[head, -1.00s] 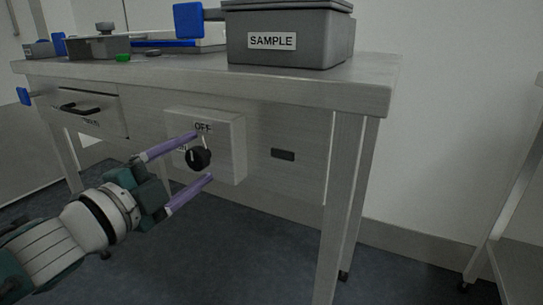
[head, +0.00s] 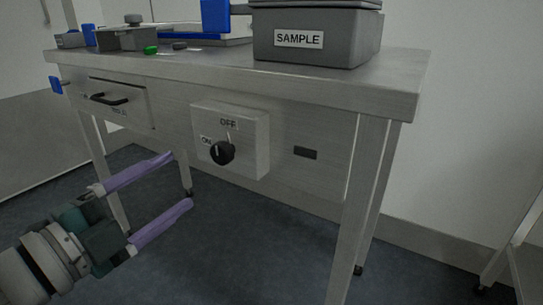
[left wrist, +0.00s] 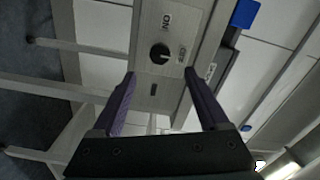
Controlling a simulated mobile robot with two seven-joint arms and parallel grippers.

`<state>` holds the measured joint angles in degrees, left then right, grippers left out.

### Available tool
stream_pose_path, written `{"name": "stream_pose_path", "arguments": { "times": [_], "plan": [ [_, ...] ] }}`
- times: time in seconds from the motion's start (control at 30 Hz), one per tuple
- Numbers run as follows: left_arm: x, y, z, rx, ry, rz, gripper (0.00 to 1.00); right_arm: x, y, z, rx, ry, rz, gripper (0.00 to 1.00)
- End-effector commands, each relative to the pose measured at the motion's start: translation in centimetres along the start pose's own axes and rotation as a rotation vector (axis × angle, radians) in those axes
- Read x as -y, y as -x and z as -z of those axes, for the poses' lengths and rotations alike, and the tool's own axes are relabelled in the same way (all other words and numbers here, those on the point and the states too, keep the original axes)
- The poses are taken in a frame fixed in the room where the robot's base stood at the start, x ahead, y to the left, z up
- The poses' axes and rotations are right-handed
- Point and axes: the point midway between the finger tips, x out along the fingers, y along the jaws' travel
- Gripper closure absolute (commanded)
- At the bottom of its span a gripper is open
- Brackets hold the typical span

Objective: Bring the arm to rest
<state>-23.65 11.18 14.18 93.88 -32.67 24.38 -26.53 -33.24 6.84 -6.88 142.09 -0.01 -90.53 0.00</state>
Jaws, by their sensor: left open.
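My left gripper (head: 182,180) is open and empty, with two purple fingers apart in the air below and left of the switch box. A black rotary knob (head: 222,152) sits on the grey switch box (head: 258,145) on the table's front, between ON and OFF labels. The gripper stands clear of the knob. In the left wrist view, the knob (left wrist: 160,54) shows beyond and between the two fingers of the gripper (left wrist: 160,82). My right gripper is in neither view.
The metal table (head: 395,95) carries a grey SAMPLE box (head: 345,45), a green item (head: 151,50) and a small scale-like device. A drawer (head: 135,105) with a black handle is at the left of its front. Open floor (head: 240,250) lies below.

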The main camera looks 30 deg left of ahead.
Motion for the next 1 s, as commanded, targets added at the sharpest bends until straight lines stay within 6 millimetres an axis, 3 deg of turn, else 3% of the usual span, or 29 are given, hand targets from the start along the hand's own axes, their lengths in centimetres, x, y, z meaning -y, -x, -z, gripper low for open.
{"name": "stream_pose_path", "arguments": {
  "times": [0.23,0.37,0.5,0.67,0.87,1.0],
  "plan": [
    [0.3,-0.1,0.1,0.004,0.004,-0.001,0.22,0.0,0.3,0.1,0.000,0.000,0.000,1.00],
    [3.1,-0.3,0.6,0.068,0.061,-0.017,0.22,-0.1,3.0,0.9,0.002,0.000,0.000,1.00],
    [8.4,-0.2,1.6,0.237,0.230,-0.074,0.22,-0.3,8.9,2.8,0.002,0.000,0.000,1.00],
    [13.3,1.5,4.1,0.467,0.492,-0.199,0.22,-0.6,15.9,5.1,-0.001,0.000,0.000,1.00],
    [17.6,6.2,10.0,0.729,0.789,-0.434,0.22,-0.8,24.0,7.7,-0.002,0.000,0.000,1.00],
    [20.5,10.5,14.9,0.882,0.928,-0.623,0.22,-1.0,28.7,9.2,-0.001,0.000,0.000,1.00]
  ]
}}
